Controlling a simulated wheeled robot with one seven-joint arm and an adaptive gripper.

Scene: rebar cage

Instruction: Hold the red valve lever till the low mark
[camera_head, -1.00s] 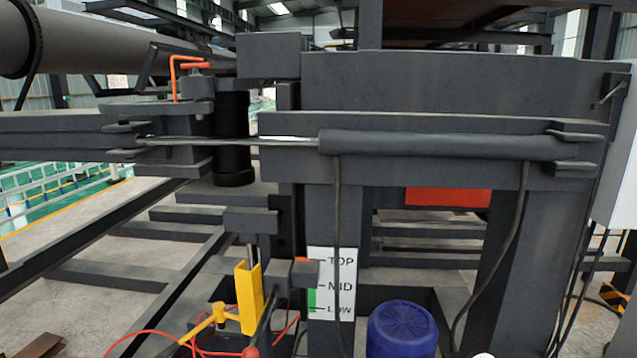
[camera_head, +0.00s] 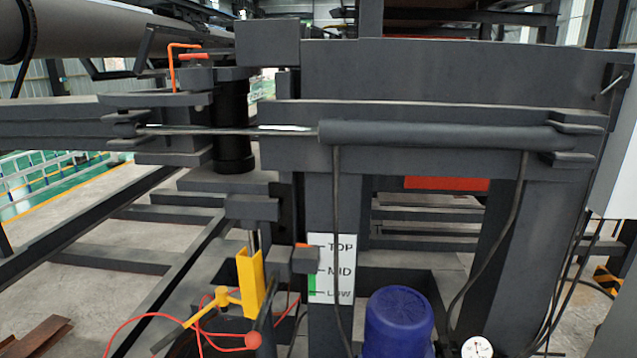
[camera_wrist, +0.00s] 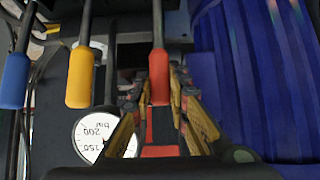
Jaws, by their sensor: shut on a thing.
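The red valve lever (camera_wrist: 159,78) stands in the middle of the wrist view, its grip between the yellow-sided fingers of my gripper (camera_wrist: 157,92). My gripper is shut on it. My gripper and the lever do not show in the head view. The white level sign (camera_head: 345,258) with TOP, MID and LOW marks is on a dark post in the head view. A dark block (camera_head: 305,261) beside the sign sits between the TOP and MID marks. A green strip (camera_head: 312,284) runs below it towards LOW.
A blue lever (camera_wrist: 14,80) and a yellow lever (camera_wrist: 80,77) stand left of the red one. A pressure gauge (camera_wrist: 92,135) is behind the left finger. A blue ribbed motor (camera_head: 398,322) stands close on the right in the wrist view.

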